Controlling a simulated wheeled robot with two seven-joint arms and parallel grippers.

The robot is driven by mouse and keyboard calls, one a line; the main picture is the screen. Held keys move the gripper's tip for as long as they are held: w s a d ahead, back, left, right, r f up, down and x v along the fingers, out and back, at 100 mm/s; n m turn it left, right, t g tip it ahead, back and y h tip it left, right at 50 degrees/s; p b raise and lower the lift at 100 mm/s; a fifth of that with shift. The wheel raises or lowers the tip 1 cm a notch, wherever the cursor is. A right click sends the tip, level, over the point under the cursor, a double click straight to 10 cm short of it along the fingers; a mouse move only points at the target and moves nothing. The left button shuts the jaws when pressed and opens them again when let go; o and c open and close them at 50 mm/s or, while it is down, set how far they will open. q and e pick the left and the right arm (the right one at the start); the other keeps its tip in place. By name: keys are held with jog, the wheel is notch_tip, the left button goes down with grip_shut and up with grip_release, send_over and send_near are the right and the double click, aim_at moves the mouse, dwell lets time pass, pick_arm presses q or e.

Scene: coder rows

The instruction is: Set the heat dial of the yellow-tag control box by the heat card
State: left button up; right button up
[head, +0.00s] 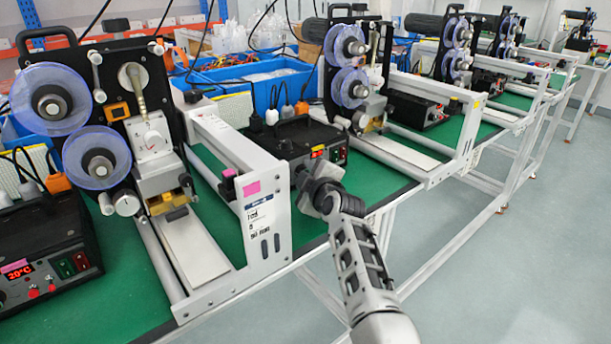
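A black control box (284,140) stands on the green bench in the middle, between two machines. Its front has a lit red display (318,154) with a small yellow-orange patch at it; I cannot read the digits. My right gripper (303,180) comes from the lower right and is at the left part of this box's front. It covers that part, so no dial shows there. Its fingers are dark and small; I cannot tell whether they are open, shut or touching. My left gripper is not in view. No card that I can read as a heat card shows.
A second control box (48,250) with a pink tag and a display reading 20°C stands at the left. A white frame (265,225) with a pink tag stands left of my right gripper. Blue bins (255,75) stand behind. Open floor lies at the right.

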jog(key=c, duration=0.6)
jog(key=shift+o, duration=0.2)
